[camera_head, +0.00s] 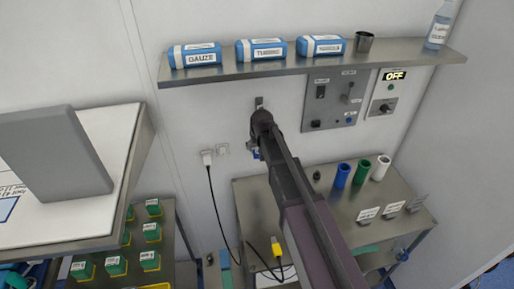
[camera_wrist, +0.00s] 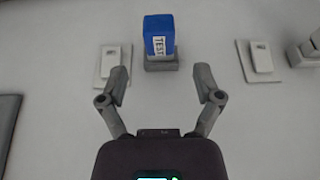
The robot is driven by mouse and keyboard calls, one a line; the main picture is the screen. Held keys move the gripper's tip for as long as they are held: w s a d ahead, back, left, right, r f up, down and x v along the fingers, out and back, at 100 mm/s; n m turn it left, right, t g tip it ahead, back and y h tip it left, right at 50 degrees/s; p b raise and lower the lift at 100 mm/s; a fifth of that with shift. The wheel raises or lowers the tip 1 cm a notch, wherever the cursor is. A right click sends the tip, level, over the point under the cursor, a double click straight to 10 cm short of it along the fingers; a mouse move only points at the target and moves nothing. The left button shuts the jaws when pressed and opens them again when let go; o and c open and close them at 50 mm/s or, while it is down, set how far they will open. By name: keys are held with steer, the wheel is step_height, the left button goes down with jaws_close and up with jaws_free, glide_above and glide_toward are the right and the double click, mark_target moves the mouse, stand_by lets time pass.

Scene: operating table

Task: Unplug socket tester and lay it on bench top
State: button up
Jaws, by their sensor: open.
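The socket tester (camera_wrist: 160,35) is a blue block with a white "TEST" label. It sits in a grey socket on the wall, ahead of my gripper (camera_wrist: 161,78) in the wrist view. My gripper is open and empty, with one finger to each side just short of the tester. In the head view my gripper (camera_head: 259,135) is at the wall below the shelf, and my arm hides most of the tester; only a bit of blue shows. The bench top (camera_head: 253,205) is a grey metal surface below, partly behind my arm.
A white plug (camera_head: 207,157) with a black cable is left of the tester. A yellow connector (camera_head: 276,247) hangs or lies near the bench. Blue, green and white cups (camera_head: 361,172) stand on the bench's right. A shelf (camera_head: 220,72) with packs is above.

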mark_target(256, 150)
steer(key=shift+b+x, duration=1.8)
steer(key=shift+x, duration=0.45)
jaws_close()
